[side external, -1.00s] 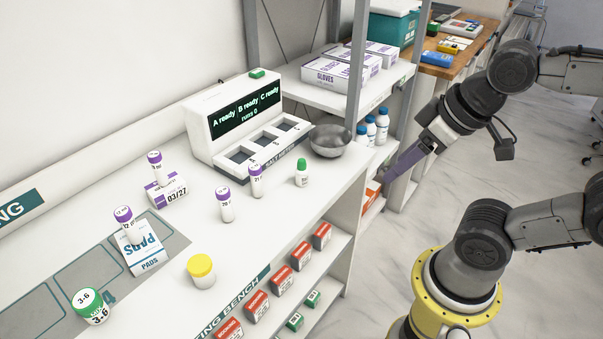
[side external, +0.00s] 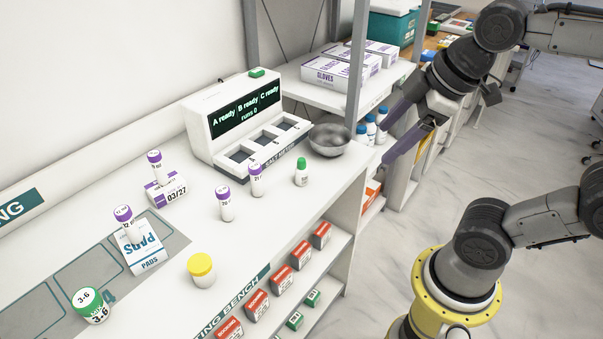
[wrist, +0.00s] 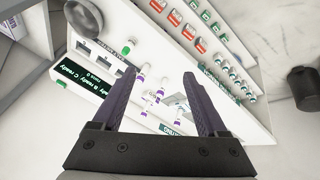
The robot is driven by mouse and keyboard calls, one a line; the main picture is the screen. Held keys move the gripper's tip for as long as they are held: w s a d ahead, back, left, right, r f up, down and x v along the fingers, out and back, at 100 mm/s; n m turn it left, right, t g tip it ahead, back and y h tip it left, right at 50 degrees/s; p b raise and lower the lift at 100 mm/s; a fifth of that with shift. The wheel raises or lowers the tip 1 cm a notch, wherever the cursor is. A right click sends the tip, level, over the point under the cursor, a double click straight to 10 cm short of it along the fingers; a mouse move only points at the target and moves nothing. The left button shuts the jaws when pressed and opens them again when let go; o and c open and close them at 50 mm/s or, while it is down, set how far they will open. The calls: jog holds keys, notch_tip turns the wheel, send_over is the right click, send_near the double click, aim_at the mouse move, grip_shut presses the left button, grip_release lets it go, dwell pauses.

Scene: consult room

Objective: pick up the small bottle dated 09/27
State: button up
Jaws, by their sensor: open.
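Several small white bottles with purple caps stand on the white bench: one on the small box marked 03/27 (side external: 154,160), one on the pads packet (side external: 122,213), and two nearer the middle, one left (side external: 225,203) and one right (side external: 256,181). A small bottle with a green cap (side external: 302,172) stands to their right. Their dates are too small to read, so I cannot tell which is 09/27. My gripper (side external: 386,146) is open and empty, right of the bench and apart from the bottles. In the wrist view its fingers (wrist: 159,74) point towards the bench.
A white meter with a lit screen (side external: 243,108) and a metal bowl (side external: 330,141) stand at the back. A yellow-capped jar (side external: 201,271) and a green-lidded jar (side external: 91,306) stand in front. Red and white boxes (side external: 256,306) line the shelf below.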

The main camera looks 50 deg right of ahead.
jog(key=w+d+r+n+g, duration=0.1)
jog(key=w+r+n+g, duration=0.1)
jog(key=w+n, duration=0.6)
jog(key=n+g, duration=0.2)
jog(key=g, duration=0.1)
send_over(301, 168)
jog(key=w, duration=0.1)
notch_tip(301, 168, down, 9)
jog(key=shift+g, duration=0.4)
jog(key=f, duration=0.7)
jog(key=d+f, duration=0.1)
jog(key=f, duration=0.2)
jog(key=shift+d+f, duration=0.1)
jog(key=shift+f, duration=0.1)
jog(key=shift+s+a+f, duration=0.1)
jog(key=shift+f, duration=1.4)
jog(key=shift+s+a+f, duration=0.1)
jog(key=shift+f, duration=1.35)
grip_shut()
